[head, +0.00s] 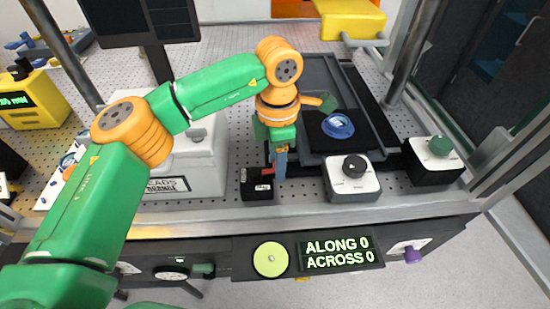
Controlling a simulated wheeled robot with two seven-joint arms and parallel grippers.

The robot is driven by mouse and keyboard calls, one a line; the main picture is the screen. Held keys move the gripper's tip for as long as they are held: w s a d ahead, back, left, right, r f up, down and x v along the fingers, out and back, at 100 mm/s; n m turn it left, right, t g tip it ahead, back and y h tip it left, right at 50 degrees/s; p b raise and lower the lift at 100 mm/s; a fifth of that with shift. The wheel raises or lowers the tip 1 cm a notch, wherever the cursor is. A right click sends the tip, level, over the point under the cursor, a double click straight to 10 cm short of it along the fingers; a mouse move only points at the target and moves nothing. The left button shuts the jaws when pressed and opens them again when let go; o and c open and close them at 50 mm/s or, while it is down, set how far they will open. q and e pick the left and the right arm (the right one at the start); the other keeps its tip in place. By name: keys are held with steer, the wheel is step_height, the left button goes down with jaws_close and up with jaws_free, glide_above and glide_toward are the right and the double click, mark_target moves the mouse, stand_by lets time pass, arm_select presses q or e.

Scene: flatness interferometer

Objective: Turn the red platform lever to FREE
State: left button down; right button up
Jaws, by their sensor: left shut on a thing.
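The red platform lever (267,173) shows as a small red piece on a black block (257,187) at the front edge of the perforated table. The block has small white labels; their words are too small to read. My left gripper (279,172) points down at the lever and is shut on it. Its fingers hide much of the lever, so its exact angle is hard to tell. My right gripper is not in view.
A white box (187,165) stands left of the lever. A white block with a black knob (354,166) stands to its right, and one with a green knob (440,146) farther right. A blue disc (338,126) lies behind. A front display (340,254) reads ALONG 0, ACROSS 0.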

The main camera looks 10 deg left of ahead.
arm_select(q)
steer(key=shift+s+d+m, duration=0.1)
steer(key=shift+s+m, duration=0.1)
steer(key=shift+m, duration=0.3)
steer(key=shift+s, duration=0.1)
steer(key=shift+c, duration=1.6)
jaws_free()
step_height(320, 180, up, 7)
steer(key=shift+d+r+b, duration=0.1)
steer(key=shift+b, duration=0.4)
